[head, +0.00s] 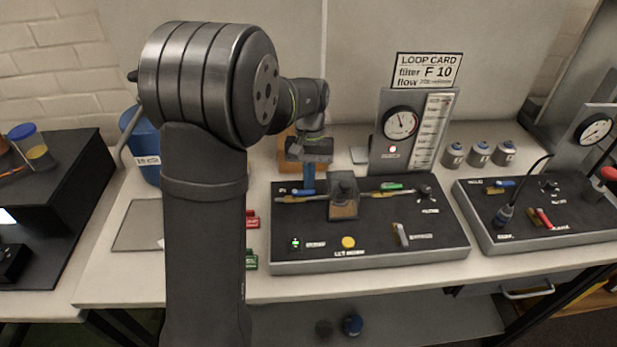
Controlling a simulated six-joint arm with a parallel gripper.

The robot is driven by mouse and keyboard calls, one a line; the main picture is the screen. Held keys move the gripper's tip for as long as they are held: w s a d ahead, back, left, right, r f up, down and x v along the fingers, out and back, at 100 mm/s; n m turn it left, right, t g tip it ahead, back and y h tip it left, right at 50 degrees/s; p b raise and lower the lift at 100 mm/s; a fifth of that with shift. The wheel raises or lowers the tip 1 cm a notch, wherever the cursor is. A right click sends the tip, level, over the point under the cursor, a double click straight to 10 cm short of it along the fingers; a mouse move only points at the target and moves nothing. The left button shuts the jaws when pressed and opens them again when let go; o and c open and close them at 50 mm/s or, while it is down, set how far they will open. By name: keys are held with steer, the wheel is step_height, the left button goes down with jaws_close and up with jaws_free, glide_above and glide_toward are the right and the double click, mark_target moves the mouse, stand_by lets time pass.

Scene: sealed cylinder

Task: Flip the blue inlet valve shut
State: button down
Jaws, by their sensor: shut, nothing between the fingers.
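The blue inlet valve handle (308,180) is at the left end of a thin pipe (288,199) on the black panel (380,245).
A filter block (343,197) stands on the pipe right of the blue handle. A green handle (391,186) lies along the pipe further right. A gauge board (412,135) rises behind. A second panel (545,220) with blue and red handles is at right.

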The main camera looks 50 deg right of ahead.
mark_target(312, 193)
steer(key=shift+s+m, duration=0.15)
steer(key=shift+m, duration=0.15)
steer(key=m, duration=0.1)
steer(key=s+m, duration=0.1)
steer(key=m+t, duration=0.1)
steer(key=m, duration=0.1)
steer(key=shift+s+a+y, duration=0.25)
steer(key=shift+a+y, duration=0.05)
steer(key=shift+a, duration=0.05)
steer(key=m, duration=0.3)
steer(key=shift+s+a+t, duration=0.4)
steer(key=shift+a, duration=0.15)
steer(key=shift+s+a, duration=0.1)
steer(key=shift+s, duration=0.05)
steer(key=shift+w, duration=0.8)
steer(key=shift+r, duration=0.1)
steer(key=v, duration=1.7)
